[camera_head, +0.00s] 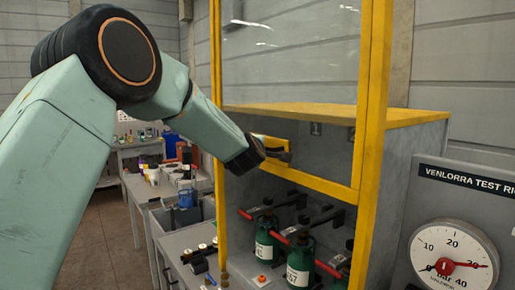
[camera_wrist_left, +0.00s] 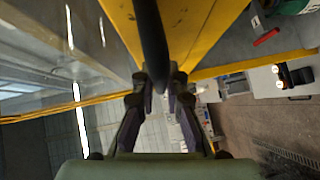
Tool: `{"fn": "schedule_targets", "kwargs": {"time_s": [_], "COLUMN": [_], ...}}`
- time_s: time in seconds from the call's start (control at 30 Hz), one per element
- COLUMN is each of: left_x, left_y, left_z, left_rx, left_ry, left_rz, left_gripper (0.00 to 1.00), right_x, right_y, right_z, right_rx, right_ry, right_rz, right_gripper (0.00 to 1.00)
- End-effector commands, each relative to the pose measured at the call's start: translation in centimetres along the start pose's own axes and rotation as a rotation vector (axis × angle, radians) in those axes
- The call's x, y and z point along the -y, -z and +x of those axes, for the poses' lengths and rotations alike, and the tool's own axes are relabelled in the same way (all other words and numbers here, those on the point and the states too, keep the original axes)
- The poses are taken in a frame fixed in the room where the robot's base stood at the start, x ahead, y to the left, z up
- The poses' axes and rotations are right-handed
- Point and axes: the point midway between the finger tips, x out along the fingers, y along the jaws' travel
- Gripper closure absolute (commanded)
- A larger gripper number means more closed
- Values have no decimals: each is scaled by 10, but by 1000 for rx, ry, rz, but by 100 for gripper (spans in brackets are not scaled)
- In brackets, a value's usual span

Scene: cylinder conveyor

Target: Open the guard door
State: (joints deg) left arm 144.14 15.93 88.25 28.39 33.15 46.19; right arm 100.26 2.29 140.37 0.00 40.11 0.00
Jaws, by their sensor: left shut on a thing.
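The guard door (camera_head: 310,182) is a clear panel in a yellow frame on the front of the rig; its lower rail crosses above the green cylinders. My left gripper (camera_head: 272,150) is at the door's left part, just above this rail, its fingers mostly hidden by my wrist. In the left wrist view, its two fingers (camera_wrist_left: 159,88) are shut around the end of a dark bar, the door handle (camera_wrist_left: 151,40), in front of a yellow surface (camera_wrist_left: 190,30). My right gripper is not in view.
Green cylinders (camera_head: 300,262) with red levers stand below the rail. A yellow post (camera_head: 373,130) and a pressure gauge (camera_head: 453,262) are at the right. Workbenches (camera_head: 150,195) stand at the left, with brown floor (camera_head: 105,245) beside them.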

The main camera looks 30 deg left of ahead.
Motion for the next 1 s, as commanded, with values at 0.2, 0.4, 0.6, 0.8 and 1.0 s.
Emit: {"fn": "schedule_targets", "kwargs": {"time_s": [0.2, 0.4, 0.6, 0.8, 1.0], "left_x": [0, 0, 1, 0, 0], "left_y": [0, 0, 0, 0, 0], "left_z": [0, 0, 0, -13, -43], "left_rx": [-1, 0, 0, 1, 2], "left_ry": [-1, 0, 1, 2, 0], "left_rz": [-1, 0, 0, -1, -1], "left_gripper": [75, 64, 64, 64, 64], "right_x": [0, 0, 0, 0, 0], "right_y": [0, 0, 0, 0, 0], "right_z": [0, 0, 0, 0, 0], "right_rx": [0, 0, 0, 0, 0], "right_ry": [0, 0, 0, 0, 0], "right_rz": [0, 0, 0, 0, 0], "right_gripper": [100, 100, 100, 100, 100]}}
